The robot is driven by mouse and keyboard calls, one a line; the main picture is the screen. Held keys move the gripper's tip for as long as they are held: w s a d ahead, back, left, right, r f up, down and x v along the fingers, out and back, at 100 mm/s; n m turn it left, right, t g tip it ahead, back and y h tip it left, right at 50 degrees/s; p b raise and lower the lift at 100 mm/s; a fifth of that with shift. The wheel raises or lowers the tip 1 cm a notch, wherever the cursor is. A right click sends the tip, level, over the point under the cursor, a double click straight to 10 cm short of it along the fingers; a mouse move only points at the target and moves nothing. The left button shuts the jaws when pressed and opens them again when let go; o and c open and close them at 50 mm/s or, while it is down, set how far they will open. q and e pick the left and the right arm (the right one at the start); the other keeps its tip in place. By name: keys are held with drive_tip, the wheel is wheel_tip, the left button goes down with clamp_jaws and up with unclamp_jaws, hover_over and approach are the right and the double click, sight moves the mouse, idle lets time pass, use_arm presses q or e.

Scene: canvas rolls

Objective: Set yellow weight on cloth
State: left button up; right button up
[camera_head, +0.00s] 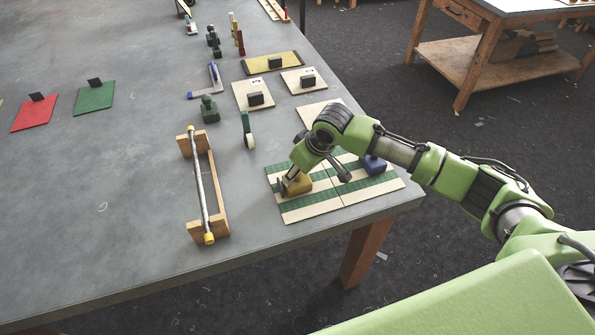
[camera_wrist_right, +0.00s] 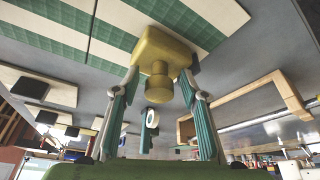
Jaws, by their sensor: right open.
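The yellow weight (camera_head: 299,185) stands on the left part of the green-and-cream striped cloth (camera_head: 318,205), near the table's front right corner. My right gripper (camera_head: 291,181) is at the weight, coming in from above, and partly hides it. In the right wrist view the yellow weight (camera_wrist_right: 160,48) stands against the striped cloth (camera_wrist_right: 108,30), with its round knob between the two open fingers (camera_wrist_right: 158,88). The fingertips are close to the weight's body on both sides; I cannot tell whether they touch it. My left gripper is out of view.
A blue weight (camera_head: 374,164) stands on the cloth's right part. A wooden rack with a metal rod (camera_head: 205,190) is to the left.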

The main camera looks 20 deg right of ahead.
drive_tip(key=b+v, duration=0.2)
drive_tip(key=v, duration=1)
